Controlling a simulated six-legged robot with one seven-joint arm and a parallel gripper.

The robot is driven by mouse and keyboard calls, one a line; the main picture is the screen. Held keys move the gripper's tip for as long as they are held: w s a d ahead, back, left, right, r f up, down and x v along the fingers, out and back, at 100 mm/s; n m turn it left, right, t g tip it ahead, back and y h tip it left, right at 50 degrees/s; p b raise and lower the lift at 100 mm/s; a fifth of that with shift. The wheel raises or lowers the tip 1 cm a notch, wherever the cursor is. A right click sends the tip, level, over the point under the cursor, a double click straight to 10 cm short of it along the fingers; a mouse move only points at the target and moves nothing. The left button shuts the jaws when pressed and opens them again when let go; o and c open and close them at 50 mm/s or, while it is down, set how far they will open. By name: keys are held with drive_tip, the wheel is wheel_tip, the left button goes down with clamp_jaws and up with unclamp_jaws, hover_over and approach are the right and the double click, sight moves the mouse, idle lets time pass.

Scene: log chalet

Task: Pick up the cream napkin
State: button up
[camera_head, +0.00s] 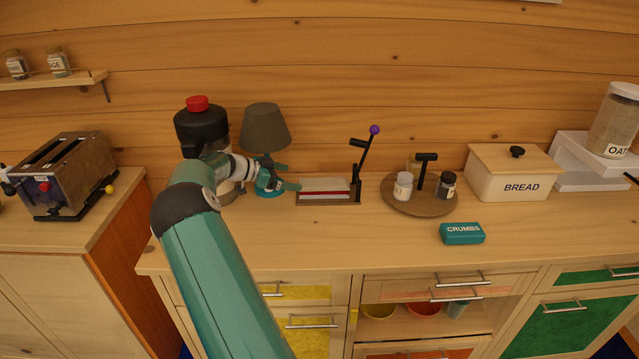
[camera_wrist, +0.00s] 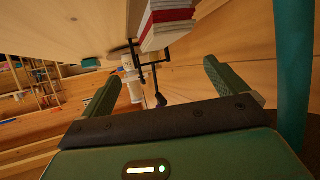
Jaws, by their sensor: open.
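A low wooden napkin holder (camera_head: 299,201) stands on the counter against the back wall, with an upright lever at its right end. It holds a flat stack with a cream napkin (camera_head: 324,184) on top and a red layer below it. My gripper (camera_head: 288,178) is at the left end of the holder, open and empty. In the wrist view the stack shows pale and red layers at the top, beyond the open fingers of my gripper (camera_wrist: 162,70). Whether the fingertips touch the stack cannot be told.
A round tray (camera_head: 418,208) with small jars is right of the holder. A teal crumbs box (camera_head: 461,233) and bread box (camera_head: 511,176) are further right. The front counter is clear.

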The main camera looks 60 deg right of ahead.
approach(323, 182)
drive_tip(key=x, duration=0.2)
drive_tip(key=shift+s+d+f, duration=0.1)
drive_tip(key=shift+s+f, duration=0.15)
drive_tip(key=shift+x, duration=2.85)
drive_tip(key=shift+w+d+r, duration=0.1)
drive_tip(key=shift+d+r, duration=0.05)
drive_tip(key=shift+d, duration=0.05)
drive_tip(key=c, duration=1.1)
